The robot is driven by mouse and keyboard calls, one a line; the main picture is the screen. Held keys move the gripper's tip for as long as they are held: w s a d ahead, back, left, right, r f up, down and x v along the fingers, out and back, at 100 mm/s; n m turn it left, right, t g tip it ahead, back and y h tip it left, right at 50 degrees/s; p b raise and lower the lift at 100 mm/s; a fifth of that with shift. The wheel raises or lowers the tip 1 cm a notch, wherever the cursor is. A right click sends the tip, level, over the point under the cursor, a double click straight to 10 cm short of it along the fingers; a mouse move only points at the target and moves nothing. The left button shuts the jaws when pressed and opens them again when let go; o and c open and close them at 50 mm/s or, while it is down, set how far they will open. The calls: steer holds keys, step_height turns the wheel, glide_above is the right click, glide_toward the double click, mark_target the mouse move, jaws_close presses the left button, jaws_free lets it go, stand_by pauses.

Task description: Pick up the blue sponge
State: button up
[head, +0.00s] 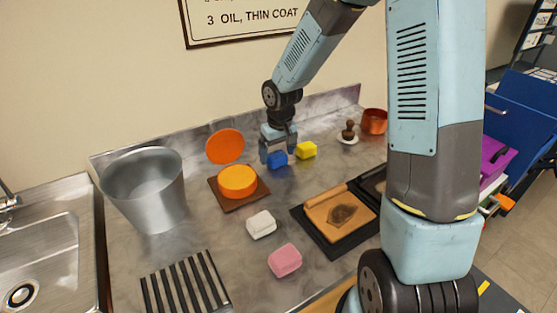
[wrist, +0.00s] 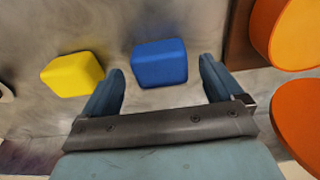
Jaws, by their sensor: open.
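The blue sponge (head: 278,160) lies on the grey counter toward the back, below my gripper (head: 277,155). In the wrist view the blue sponge (wrist: 160,63) sits just beyond and between the two fingertips (wrist: 162,72). My gripper is open and empty. The fingers do not appear to touch the sponge. In the head view my gripper partly hides the sponge's upper left side.
A yellow sponge (head: 306,150) lies close to the right of the blue one. An orange round container (head: 238,181) on a brown board stands to the left. White (head: 261,224) and pink (head: 285,260) sponges lie nearer. A metal bucket (head: 147,190) stands far left.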

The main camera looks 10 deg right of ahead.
steer(key=shift+w+f, duration=0.1)
steer(key=shift+f, duration=0.8)
steer(key=shift+c, duration=0.4)
steer(key=c, duration=1)
steer(key=shift+r, duration=0.45)
steer(key=shift+c, duration=0.2)
step_height(320, 180, up, 3)
steer(key=shift+f, duration=0.2)
steer(key=s+d+r, duration=0.1)
steer(key=s+r, duration=0.8)
steer(key=s, duration=0.5)
steer(key=shift+d+r, duration=0.2)
steer(key=shift+r, duration=0.05)
